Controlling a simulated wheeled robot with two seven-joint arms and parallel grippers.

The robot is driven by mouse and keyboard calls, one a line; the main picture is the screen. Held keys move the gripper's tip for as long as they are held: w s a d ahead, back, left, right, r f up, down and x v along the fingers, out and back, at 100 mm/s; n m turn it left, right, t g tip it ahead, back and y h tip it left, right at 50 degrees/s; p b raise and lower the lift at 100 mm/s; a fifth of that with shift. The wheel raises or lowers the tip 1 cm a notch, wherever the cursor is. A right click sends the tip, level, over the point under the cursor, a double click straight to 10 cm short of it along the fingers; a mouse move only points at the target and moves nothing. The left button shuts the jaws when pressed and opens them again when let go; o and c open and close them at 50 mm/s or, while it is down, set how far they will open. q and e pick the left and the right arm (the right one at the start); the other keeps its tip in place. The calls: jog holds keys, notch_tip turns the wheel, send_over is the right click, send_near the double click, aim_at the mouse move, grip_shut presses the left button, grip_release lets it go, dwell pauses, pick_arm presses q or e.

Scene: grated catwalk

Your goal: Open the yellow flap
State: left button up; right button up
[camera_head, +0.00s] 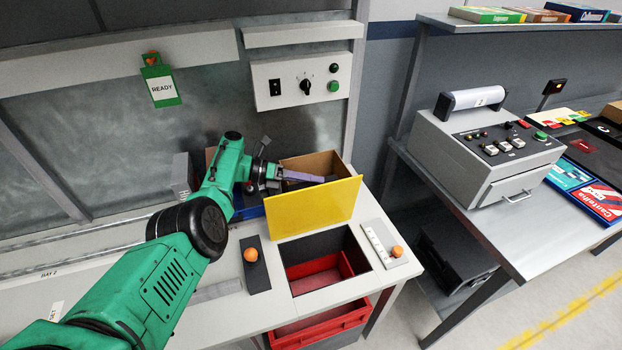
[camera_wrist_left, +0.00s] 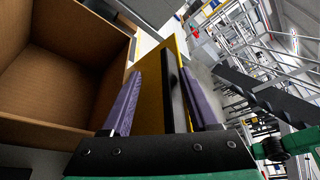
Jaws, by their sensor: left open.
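The yellow flap (camera_head: 314,207) stands nearly upright at the back edge of a square opening in the white worktop. My left gripper (camera_head: 302,177) is behind the flap, close to its top edge, with its purple fingers pointing right. In the left wrist view the open fingers of my left gripper (camera_wrist_left: 163,98) stand apart, with the yellow flap (camera_wrist_left: 150,95) showing between them. A dark bar (camera_wrist_left: 174,90) also lies between the fingers; I cannot tell whether they touch the flap. My right gripper is not in view.
A red bin (camera_head: 320,275) lies below the opening. Orange-knobbed controls flank it, left (camera_head: 251,256) and right (camera_head: 397,251). An open cardboard box (camera_head: 312,163) stands behind the flap, close to my gripper. A grey machine (camera_head: 485,150) is on the right table.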

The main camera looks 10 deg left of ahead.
pick_arm(q)
jog(key=shift+s+f, duration=0.1)
jog(key=shift+s, duration=0.05)
jog(key=v, duration=1.4)
jog(key=shift+a, duration=0.25)
jog(key=shift+s, duration=0.1)
